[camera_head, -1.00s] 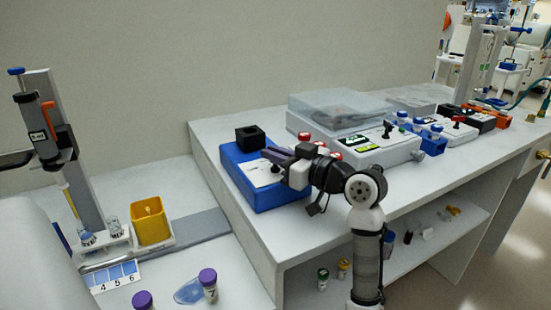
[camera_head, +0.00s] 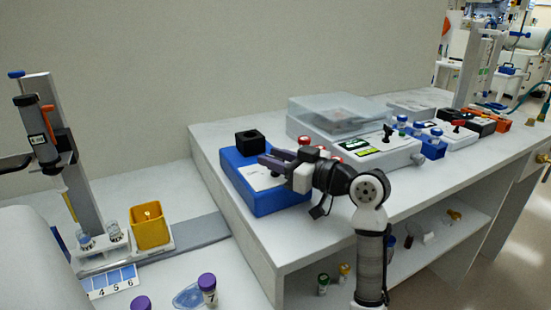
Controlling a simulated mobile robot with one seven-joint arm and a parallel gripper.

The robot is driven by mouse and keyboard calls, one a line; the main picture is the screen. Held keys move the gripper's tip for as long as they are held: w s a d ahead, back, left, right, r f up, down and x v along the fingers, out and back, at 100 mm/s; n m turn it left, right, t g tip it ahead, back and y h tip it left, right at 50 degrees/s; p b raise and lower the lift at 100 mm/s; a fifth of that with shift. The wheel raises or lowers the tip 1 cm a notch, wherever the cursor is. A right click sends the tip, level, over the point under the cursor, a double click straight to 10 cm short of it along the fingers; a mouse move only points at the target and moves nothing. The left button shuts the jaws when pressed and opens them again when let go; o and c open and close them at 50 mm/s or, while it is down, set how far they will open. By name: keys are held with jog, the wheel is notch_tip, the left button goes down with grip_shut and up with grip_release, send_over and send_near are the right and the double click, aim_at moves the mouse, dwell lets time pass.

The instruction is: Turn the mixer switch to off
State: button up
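The mixer appears to be the blue box (camera_head: 240,172) with a black square block (camera_head: 250,141) on its rear left corner, near the left end of the raised bench. A white label panel shows on its top. My gripper (camera_head: 268,157) reaches in from the right, its dark fingers pointing left, low over the top of the blue box beside the black block. I cannot tell whether it touches the box or how far the fingers are apart. No switch can be made out on the blue box; the fingers cover part of its top.
A yellow container (camera_head: 150,228) and purple-capped vials (camera_head: 208,290) are on the lower bench at left.

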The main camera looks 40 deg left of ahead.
jog(key=w+d+b, duration=0.1)
jog(key=d, duration=1.2)
jog(key=shift+d+b, duration=0.3)
jog(key=shift+b, duration=0.05)
jog(key=shift+w, duration=0.1)
